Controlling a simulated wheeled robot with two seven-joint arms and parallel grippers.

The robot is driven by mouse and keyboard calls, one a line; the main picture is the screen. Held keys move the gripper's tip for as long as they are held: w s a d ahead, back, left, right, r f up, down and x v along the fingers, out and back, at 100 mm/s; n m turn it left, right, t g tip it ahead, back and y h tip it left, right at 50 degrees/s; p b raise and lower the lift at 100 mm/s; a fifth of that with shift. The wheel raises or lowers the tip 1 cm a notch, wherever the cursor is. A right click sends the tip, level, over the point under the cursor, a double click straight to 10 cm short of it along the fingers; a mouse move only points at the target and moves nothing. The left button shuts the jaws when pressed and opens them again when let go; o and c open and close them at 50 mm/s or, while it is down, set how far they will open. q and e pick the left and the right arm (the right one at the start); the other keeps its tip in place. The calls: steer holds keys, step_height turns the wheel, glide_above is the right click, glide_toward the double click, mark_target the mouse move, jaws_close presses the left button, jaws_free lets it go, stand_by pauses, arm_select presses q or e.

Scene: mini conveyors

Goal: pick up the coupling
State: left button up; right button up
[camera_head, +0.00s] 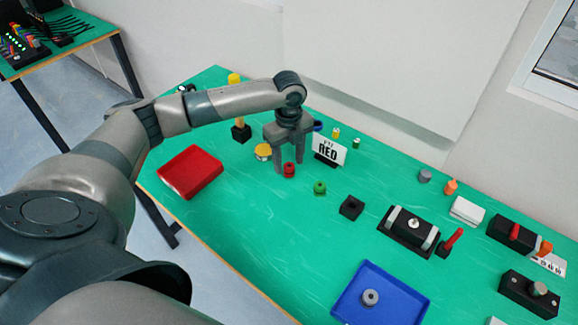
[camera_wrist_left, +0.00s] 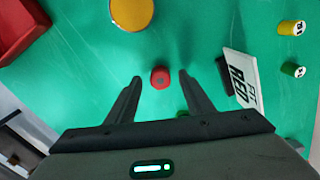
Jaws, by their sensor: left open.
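A small round red part (camera_head: 289,171), likely the coupling, stands on the green table. It also shows in the left wrist view (camera_wrist_left: 160,78), with a dark spot in the middle of its top. My left gripper (camera_head: 288,164) is open above it, its fingers pointing down. In the left wrist view the fingertips (camera_wrist_left: 159,76) are on either side of the red part, with a gap on both sides. A similar green part (camera_head: 320,187) stands to its right. My right gripper is not in view.
A white sign reading "FIT RED" (camera_head: 329,151) stands close to the right of the gripper. A yellow-topped round piece (camera_head: 263,152) and a red tray (camera_head: 190,171) are to the left. A black block (camera_head: 351,208) and blue tray (camera_head: 413,299) lie nearer right.

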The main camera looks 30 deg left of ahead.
arm_select(q)
steer(key=shift+f, duration=0.7)
steer(key=shift+c, duration=0.5)
steer(key=c, duration=1)
steer(key=shift+r, duration=0.45)
steer(key=r, duration=0.1)
steer(key=r+b, duration=0.2)
steer(key=shift+d+r, duration=0.15)
steer(key=shift+d, duration=0.1)
steer(key=s+d+r, duration=0.1)
steer(key=d+r, duration=0.1)
steer(key=d, duration=0.1)
steer(key=s+d+r+b, duration=0.1)
steer(key=s+d+r, duration=0.1)
steer(key=d, duration=0.1)
steer(key=s+d+r+b, duration=0.1)
steer(key=s+d+r, duration=0.1)
steer(key=d, duration=0.2)
steer(key=shift+s+r, duration=0.2)
steer(key=shift+r, duration=0.2)
